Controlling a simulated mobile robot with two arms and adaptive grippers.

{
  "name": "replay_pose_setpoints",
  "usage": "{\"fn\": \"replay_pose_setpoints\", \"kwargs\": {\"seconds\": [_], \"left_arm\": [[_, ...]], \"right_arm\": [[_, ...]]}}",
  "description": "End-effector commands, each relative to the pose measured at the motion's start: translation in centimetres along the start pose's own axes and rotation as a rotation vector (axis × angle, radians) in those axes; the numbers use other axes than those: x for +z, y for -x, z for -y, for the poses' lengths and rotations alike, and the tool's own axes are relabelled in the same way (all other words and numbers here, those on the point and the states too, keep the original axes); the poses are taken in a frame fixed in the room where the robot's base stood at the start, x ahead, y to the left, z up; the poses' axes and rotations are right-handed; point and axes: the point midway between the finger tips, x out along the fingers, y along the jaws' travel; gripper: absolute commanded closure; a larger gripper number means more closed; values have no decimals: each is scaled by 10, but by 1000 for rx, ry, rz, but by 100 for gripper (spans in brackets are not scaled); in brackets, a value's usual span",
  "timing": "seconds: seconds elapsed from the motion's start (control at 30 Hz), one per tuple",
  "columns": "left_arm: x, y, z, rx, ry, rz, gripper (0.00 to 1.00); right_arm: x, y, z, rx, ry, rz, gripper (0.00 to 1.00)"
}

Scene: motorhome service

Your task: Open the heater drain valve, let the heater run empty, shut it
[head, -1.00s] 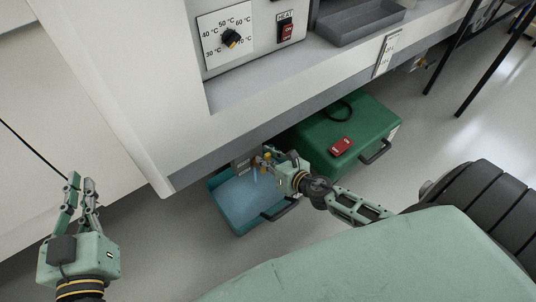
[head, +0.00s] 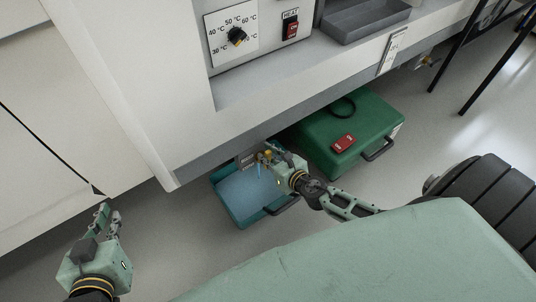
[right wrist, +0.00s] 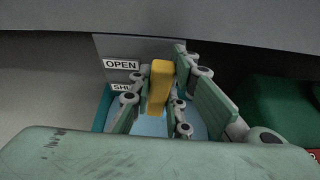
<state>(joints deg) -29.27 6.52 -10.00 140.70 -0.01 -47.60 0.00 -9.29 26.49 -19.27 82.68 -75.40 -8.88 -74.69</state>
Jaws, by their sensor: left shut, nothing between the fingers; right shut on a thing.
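The heater drain valve's yellow lever (right wrist: 160,86) is between the fingers of my right gripper (right wrist: 158,100), which is shut on it under the vehicle's lower edge. In the head view my right gripper (head: 270,157) hides most of the valve. A plate beside the lever reads OPEN (right wrist: 121,64), with a partly hidden SHUT label (right wrist: 121,87) below. A thin blue stream (head: 258,171) falls from the valve into a teal tray (head: 225,207) holding pale blue water (head: 248,193). My left gripper (head: 109,214) is shut and empty, low at the left, away from the valve.
Above are the temperature dial (head: 237,36), the red HEAT switch (head: 292,30) and a grey bin (head: 365,20). The vehicle's lower edge overhangs the valve. Floor is clear left of the tray.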

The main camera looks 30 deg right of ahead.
Motion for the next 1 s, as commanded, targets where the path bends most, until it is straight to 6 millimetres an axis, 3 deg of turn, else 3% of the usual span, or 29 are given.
{"fn": "replay_pose_setpoints", "kwargs": {"seconds": [0.07, 0.1, 0.3, 0.67, 0.83, 1.0], "left_arm": [[0, 0, 0, 0, 0, 0, 100], [0, 0, 0, 0, 0, 0, 100], [0, 0, 0, 0, 0, 0, 100], [-1, 0, 0, 0, 0, -2, 100], [-1, 0, 0, 0, 0, -2, 100], [-1, 0, 0, 0, 0, -2, 100]], "right_arm": [[-2, 0, -5, 10, -4, -3, 100], [-2, 0, -5, 10, -5, -3, 80], [-2, 0, -3, 7, -4, -3, 64], [-1, 4, -1, 2, -2, -2, 64], [-2, 24, 0, 4, 0, -3, 64], [-2, 59, -2, 5, -1, -5, 64]]}}
